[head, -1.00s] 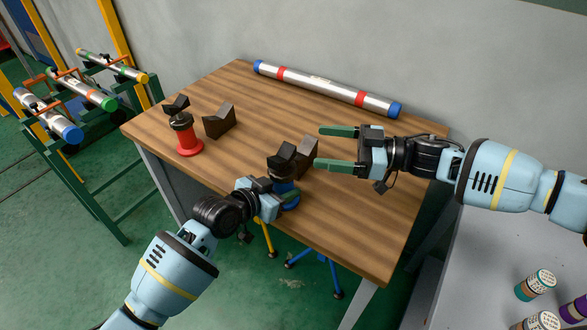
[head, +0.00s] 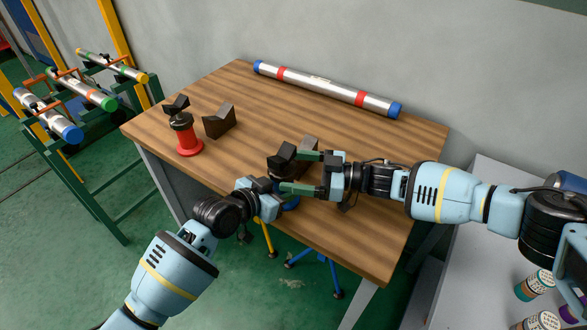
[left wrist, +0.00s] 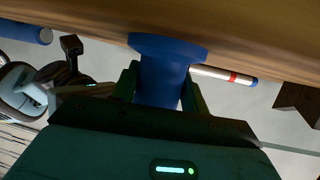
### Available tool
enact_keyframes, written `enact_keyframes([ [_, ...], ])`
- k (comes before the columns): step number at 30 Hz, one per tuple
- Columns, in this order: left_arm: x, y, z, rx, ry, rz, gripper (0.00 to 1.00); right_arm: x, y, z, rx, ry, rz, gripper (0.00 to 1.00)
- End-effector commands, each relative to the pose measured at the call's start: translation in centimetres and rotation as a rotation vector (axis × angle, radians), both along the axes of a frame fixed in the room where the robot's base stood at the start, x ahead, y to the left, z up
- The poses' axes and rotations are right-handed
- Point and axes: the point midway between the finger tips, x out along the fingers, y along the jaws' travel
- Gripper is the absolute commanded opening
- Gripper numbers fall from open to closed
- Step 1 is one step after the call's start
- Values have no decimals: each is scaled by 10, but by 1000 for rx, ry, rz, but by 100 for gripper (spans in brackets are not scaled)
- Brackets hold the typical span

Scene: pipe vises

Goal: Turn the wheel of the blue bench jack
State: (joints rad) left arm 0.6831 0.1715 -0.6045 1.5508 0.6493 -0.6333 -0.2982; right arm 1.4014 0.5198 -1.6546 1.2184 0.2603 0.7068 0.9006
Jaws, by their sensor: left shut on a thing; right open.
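The blue bench jack (head: 292,204) stands near the front edge of the table, mostly hidden by my grippers. Its dark V-shaped head (head: 282,156) shows above. My left gripper (head: 274,193) is shut on its blue body, which shows between the two fingers in the left wrist view (left wrist: 162,82). That view is upside down, with the flared blue base by the tabletop. My right gripper (head: 290,171) is open at the jack, one finger behind its upper part and one in front.
A red jack (head: 189,142) and a dark V-block (head: 219,121) stand at the left of the wooden table (head: 380,220). A silver pipe (head: 325,88) lies along the back. The middle back is clear.

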Motion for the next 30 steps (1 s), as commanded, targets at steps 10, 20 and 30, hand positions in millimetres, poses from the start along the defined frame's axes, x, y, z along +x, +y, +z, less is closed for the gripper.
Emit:
enact_keyframes([
  [10, 0, 0, 0, 0, -1, 1, 0, 2, 8, 1, 0, 0, -1, 81],
  [20, 0, 0, 0, 0, -1, 1, 0, 2, 8, 1, 0, 0, -1, 47],
  [30, 0, 0, 0, 0, -1, 1, 0, 5, 8, 2, 5, -6, 46, 36],
])
